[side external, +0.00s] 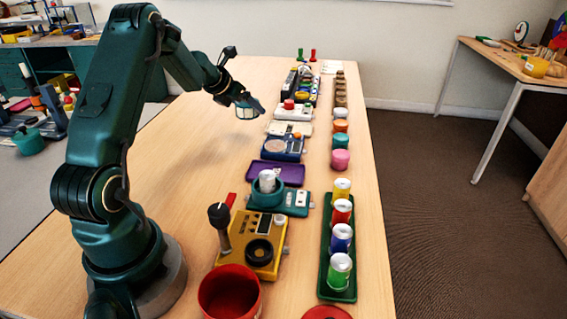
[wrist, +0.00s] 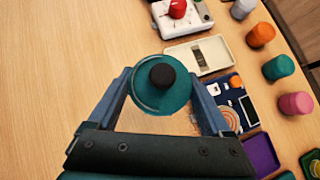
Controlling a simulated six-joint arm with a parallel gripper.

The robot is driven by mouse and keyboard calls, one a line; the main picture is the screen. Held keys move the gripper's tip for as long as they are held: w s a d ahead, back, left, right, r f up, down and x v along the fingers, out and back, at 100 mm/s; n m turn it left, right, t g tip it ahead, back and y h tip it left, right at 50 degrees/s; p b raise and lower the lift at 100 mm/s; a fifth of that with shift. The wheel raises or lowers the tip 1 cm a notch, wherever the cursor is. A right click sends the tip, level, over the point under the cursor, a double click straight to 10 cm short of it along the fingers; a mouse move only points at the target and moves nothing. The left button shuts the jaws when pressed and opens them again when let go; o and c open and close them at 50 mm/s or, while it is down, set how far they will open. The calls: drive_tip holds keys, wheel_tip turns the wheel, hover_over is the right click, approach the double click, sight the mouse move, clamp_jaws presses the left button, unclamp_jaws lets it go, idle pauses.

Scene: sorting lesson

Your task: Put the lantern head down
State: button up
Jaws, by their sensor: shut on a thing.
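The lantern head (wrist: 150,100) is a round teal piece with a black knob on top, seen from above in the wrist view. My gripper (wrist: 160,86) has one blue-grey finger on each side of it and is shut on it. In the side view the lantern head (side external: 246,113) shows pale sides with teal edging and hangs top up below my gripper (side external: 246,101). It appears to be above the bare wood, left of the row of devices. Its underside is hidden.
Bare tabletop (side external: 195,150) lies left of the devices. Coloured jars and cans line the table's right side.

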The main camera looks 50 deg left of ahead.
drive_tip(key=shift+r, duration=1.55)
drive_tip(key=shift+w+d+r, duration=0.1)
drive_tip(key=shift+r, duration=0.1)
drive_tip(key=w+d+r+m+h, duration=0.2)
drive_tip(key=d+r+m, duration=0.1)
drive_tip(key=d+r, duration=0.65)
drive_tip(key=w+d+r+m+h, duration=0.3)
drive_tip(key=d+r, duration=0.3)
drive_tip(key=d, duration=0.6)
drive_tip(key=s+d+r+m+h, duration=0.2)
drive_tip(key=s+d+m, duration=0.1)
drive_tip(key=s+d, duration=1.1)
drive_tip(key=w+a+f+n+y, duration=0.4)
drive_tip(key=a+f+n, duration=0.1)
drive_tip(key=a+f, duration=0.25)
drive_tip(key=w+a+f+n+y, duration=0.3)
drive_tip(key=w+a+f+n, duration=0.15)
drive_tip(key=a+f, duration=0.35)
drive_tip(key=shift+m, duration=0.25)
drive_tip(key=w+d+f, duration=0.2)
drive_tip(key=d, duration=0.1)
drive_tip(key=w+d+f, duration=0.2)
drive_tip(key=d+f, duration=0.1)
drive_tip(key=w+d+f, duration=0.1)
drive_tip(key=d+f, duration=0.2)
drive_tip(key=d, duration=0.1)
drive_tip(key=shift+w+d, duration=0.1)
drive_tip(key=shift+w, duration=0.3)
drive_tip(key=shift+f, duration=2)
